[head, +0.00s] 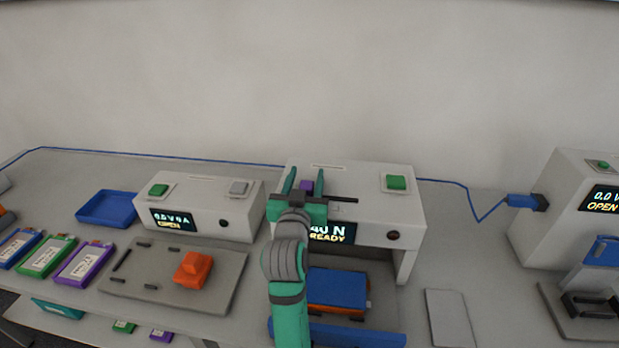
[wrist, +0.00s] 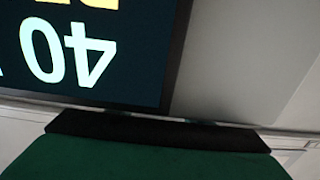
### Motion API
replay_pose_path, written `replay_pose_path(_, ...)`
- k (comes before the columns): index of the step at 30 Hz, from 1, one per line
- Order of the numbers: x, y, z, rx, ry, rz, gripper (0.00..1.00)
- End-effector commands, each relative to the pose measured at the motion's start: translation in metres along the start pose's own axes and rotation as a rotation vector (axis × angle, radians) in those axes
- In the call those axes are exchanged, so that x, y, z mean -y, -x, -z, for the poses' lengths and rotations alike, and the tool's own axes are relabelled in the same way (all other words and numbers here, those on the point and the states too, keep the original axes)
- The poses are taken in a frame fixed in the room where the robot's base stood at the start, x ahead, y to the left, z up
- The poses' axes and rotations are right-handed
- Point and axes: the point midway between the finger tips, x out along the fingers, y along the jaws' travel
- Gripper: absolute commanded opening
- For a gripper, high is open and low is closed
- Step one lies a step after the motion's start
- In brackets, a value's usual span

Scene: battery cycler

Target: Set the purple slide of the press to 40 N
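The press (head: 350,205) is a white box on legs at the middle of the bench. Its purple slide (head: 306,185) shows on top, by a dark slot line. My gripper (head: 305,180) is over the press with its two green fingers on either side of the slide. The fingers look apart, with gaps beside the slide; contact cannot be told. The press display (head: 333,233) reads 40 N, READY, partly covered by my arm. In the wrist view the display (wrist: 80,50) shows upside down with 40.
A green button (head: 396,182) and a dark round knob (head: 393,235) are on the press. A blue block (head: 337,288) lies under it. A white cycler unit (head: 200,205) stands left, and another (head: 560,220) right.

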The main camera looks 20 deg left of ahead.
Motion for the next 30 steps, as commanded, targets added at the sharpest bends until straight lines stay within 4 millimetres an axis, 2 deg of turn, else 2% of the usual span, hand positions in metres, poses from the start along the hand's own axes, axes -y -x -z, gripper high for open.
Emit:
replay_pose_path(8, -0.003, 0.005, -0.001, 0.001, 0.000, -0.004, 0.45)
replay_pose_path(11, -0.003, 0.016, -0.001, 0.001, 0.000, -0.004, 0.45)
replay_pose_path(22, -0.001, 0.083, 0.000, 0.000, 0.000, -0.001, 0.45)
replay_pose_path(30, -0.001, 0.107, -0.001, 0.001, 0.001, -0.002, 0.45)
